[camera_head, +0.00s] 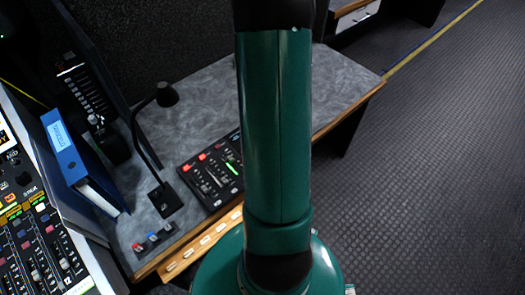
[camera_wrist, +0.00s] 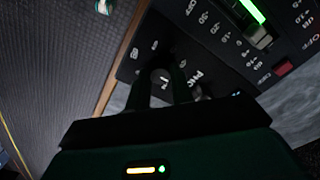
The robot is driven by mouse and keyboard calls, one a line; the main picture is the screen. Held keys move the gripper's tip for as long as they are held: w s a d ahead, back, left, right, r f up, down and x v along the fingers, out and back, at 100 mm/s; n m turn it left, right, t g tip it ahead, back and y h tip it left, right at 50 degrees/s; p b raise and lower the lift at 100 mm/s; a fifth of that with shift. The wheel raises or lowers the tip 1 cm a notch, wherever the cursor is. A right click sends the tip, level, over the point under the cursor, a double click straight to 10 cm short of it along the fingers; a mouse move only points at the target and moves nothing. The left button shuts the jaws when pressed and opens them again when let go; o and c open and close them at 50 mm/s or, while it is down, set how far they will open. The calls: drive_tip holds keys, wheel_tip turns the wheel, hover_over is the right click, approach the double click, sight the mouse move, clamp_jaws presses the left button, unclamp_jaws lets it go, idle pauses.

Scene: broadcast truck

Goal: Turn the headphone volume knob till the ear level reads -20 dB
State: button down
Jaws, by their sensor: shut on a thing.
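In the wrist view my gripper (camera_wrist: 162,86) is shut on the headphone volume knob (camera_wrist: 162,75), a small dark knob with a pale pointer mark. One finger is on each side of it. Part of a white label, apparently "PHONES", shows to its right. Small white scale figures stand around the knob, too small and blurred to read. The knob is on the dark control panel (camera_wrist: 215,45), which also shows in the head view (camera_head: 221,198). In the head view my green arm hides the gripper and knob. I can see no readable ear-level value.
The panel has a fader with a bright green light (camera_wrist: 252,11) and a red button (camera_wrist: 283,68). On the grey desk (camera_head: 205,105) are a gooseneck lamp or microphone (camera_head: 144,140) and a blue binder (camera_head: 66,150). A mixing console (camera_head: 35,240) is at left. Open floor lies right.

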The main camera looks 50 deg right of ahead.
idle(0.3)
drive_tip(key=c, duration=1.2)
unclamp_jaws()
drive_tip(key=shift+c, duration=0.2)
drive_tip(key=shift+r, duration=0.1)
wheel_tip(320, 180, up, 14)
drive_tip(key=shift+f, duration=0.2)
